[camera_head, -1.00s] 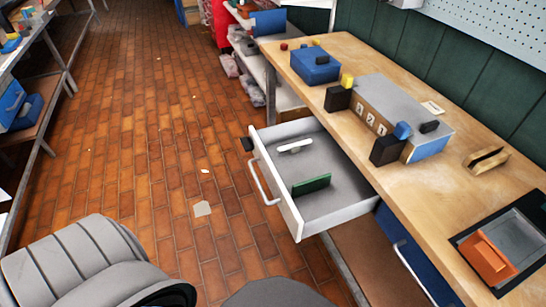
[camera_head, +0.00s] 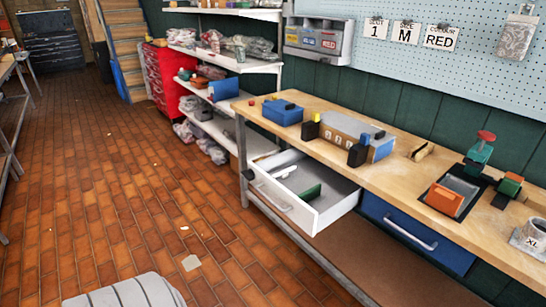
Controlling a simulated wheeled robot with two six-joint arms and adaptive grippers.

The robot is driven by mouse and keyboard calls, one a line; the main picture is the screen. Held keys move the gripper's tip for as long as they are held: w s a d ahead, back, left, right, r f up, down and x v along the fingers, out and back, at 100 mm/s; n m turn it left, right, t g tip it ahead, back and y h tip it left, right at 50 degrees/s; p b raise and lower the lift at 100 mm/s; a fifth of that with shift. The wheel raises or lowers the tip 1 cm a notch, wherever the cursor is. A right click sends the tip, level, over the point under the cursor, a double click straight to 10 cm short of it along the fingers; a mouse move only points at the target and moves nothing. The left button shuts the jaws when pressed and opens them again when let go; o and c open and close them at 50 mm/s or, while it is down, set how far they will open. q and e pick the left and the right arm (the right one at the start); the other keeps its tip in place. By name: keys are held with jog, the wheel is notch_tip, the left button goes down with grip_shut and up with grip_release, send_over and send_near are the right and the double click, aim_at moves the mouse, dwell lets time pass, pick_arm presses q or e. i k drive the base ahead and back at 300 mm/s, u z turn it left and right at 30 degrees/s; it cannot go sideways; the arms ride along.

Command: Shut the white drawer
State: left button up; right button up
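The white drawer (camera_head: 286,207) stands pulled out from under the wooden workbench, left of a closed blue drawer (camera_head: 417,236). Its bar handle (camera_head: 273,198) is on the front panel, facing the floor area. Inside lie a green block (camera_head: 310,193) and a small white piece (camera_head: 286,171). Neither of my grippers shows in the head view.
The workbench (camera_head: 400,180) carries a blue box (camera_head: 282,113), a grey case (camera_head: 345,128) with black and blue blocks, and an orange-fronted tray (camera_head: 444,199). Shelves (camera_head: 225,60) and a red cabinet (camera_head: 165,78) stand behind.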

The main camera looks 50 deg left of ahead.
aim_at(340, 195)
jog(key=u, duration=0.9)
jog(key=i, duration=0.95)
jog(key=u, duration=1)
